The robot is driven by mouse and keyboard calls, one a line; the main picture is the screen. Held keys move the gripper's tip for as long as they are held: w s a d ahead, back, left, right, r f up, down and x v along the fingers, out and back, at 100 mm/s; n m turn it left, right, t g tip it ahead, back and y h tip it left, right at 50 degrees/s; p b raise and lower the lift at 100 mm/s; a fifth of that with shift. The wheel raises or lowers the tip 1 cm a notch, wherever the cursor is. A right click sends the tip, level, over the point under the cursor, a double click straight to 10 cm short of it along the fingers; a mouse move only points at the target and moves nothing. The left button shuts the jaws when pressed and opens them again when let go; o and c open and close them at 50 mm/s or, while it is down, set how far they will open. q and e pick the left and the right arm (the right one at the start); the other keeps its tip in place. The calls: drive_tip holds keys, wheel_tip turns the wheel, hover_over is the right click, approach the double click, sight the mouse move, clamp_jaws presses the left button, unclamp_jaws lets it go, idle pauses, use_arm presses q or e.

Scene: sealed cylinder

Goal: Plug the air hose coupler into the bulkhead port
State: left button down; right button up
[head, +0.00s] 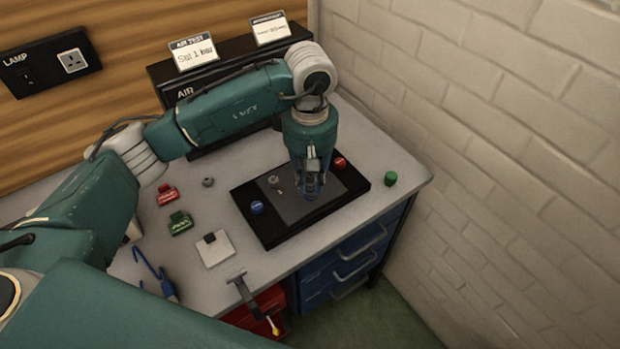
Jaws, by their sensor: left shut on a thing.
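My left arm reaches across the bench, and my left gripper (311,192) points down over the right part of a black base plate (277,236). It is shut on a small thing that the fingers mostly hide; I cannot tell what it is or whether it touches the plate. I cannot make out the air hose coupler for sure; a blue bent item (152,270) lies at the front left. No bulkhead port is clearly visible; the black AIR panel (168,72) at the back is partly covered by my arm. My right gripper is not in view.
A blue knob (257,207) and a red knob (340,163) sit on the plate. A green cylinder (390,178) stands to the right. Red (168,194) and green (180,223) items, a white square pad (214,249) and a grey tool (240,287) lie left and front. A brick wall (490,160) bounds the right.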

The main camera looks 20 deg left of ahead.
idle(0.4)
use_arm(q)
drive_tip(key=shift+b, duration=0.35)
idle(0.7)
drive_tip(key=shift+b, duration=0.45)
drive_tip(key=shift+f+b, duration=0.6)
